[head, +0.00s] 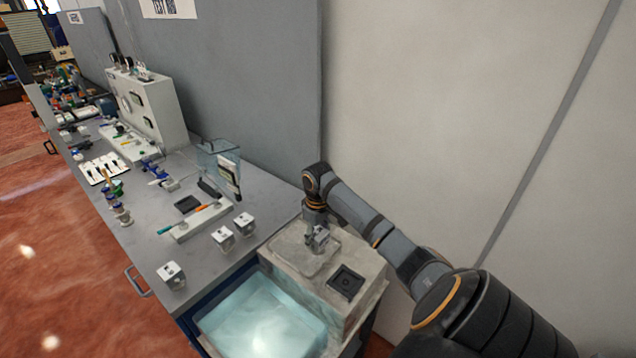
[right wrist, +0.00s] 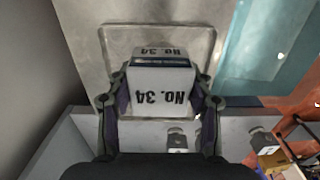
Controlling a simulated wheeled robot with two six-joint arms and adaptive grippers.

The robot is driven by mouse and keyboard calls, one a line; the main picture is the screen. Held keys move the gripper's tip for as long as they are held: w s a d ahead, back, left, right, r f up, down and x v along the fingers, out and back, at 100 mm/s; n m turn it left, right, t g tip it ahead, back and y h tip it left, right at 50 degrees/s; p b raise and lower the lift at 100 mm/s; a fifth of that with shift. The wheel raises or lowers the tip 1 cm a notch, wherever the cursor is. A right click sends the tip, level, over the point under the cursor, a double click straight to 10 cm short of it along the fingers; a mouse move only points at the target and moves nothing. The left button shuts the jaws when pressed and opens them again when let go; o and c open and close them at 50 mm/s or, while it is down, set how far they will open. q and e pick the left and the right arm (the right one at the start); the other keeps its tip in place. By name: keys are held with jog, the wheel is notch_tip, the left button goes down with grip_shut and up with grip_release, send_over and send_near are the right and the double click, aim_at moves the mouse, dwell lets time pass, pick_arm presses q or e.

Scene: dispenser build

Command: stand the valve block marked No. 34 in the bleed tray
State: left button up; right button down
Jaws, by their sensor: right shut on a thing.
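The white valve block marked No. 34 (right wrist: 160,92) is between the fingers of my right gripper (right wrist: 160,105), which is shut on it. Its number reads upside down in the right wrist view. In the head view the right gripper (head: 316,230) points down at the shallow, clear bleed tray (head: 289,262), with the small grey-white block (head: 320,241) at its tips. The tray rim (right wrist: 104,62) also shows around the block in the right wrist view. I cannot tell whether the block touches the tray floor. My left gripper is not in view.
Several similar white blocks stand on the grey bench, including one at its front edge (head: 172,274). A black square fixture (head: 345,283) sits beside the tray. A basin of pale blue liquid (head: 262,318) lies in front. A wall rises behind the tray.

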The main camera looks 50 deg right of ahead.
jog(key=shift+w+d+f, duration=0.15)
notch_tip(320, 180, down, 2)
jog(key=shift+f+p, duration=0.15)
jog(key=shift+p, duration=0.75)
jog(key=shift+f, duration=0.55)
jog(key=shift+f, duration=0.1)
jog(key=c, duration=0.5)
grip_release()
